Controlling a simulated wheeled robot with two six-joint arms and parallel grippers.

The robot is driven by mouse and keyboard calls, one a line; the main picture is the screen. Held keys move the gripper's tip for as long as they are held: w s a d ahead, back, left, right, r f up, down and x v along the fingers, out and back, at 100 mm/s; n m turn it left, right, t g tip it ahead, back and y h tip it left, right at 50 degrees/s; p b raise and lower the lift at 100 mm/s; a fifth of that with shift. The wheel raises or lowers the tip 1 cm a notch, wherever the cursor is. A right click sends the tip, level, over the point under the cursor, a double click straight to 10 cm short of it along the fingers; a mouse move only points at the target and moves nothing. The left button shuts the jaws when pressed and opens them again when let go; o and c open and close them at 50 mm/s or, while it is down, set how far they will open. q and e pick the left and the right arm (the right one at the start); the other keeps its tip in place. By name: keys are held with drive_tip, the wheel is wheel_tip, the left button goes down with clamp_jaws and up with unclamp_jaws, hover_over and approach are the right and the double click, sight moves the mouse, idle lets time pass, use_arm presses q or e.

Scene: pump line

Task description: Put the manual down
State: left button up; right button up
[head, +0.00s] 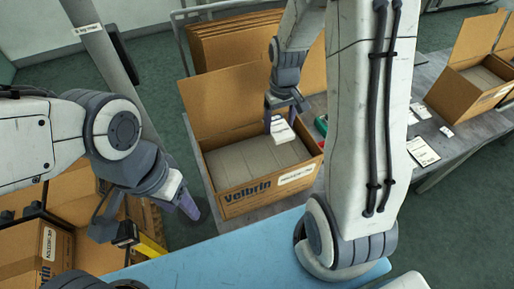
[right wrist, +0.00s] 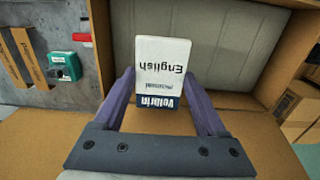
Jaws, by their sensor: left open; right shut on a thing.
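The manual (head: 283,131) is a small white booklet. In the right wrist view its face (right wrist: 162,72) reads "English" and "Velbrin" upside down, with a dark blue band. My right gripper (head: 285,110) is shut on it and holds it over the open Velbrin carton (head: 245,195). Grey packing fills the carton, and its back flap stands up. Whether the manual touches the packing I cannot tell. My left gripper (head: 148,218) is open and empty, left of the carton's front.
Folded cardboard (head: 235,45) stands behind. More cartons (head: 35,255) sit at lower left. A blue surface (head: 235,250) lies in front.

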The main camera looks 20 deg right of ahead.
drive_tip(key=p, duration=0.2)
hover_over(259, 159)
wheel_tip(259, 159, down, 4)
drive_tip(key=shift+w+d+f, duration=0.1)
wheel_tip(259, 159, down, 4)
drive_tip(key=shift+r+p, duration=0.25)
drive_tip(key=shift+p, duration=0.05)
drive_tip(key=shift+f, duration=0.25)
drive_tip(key=shift+f, duration=0.15)
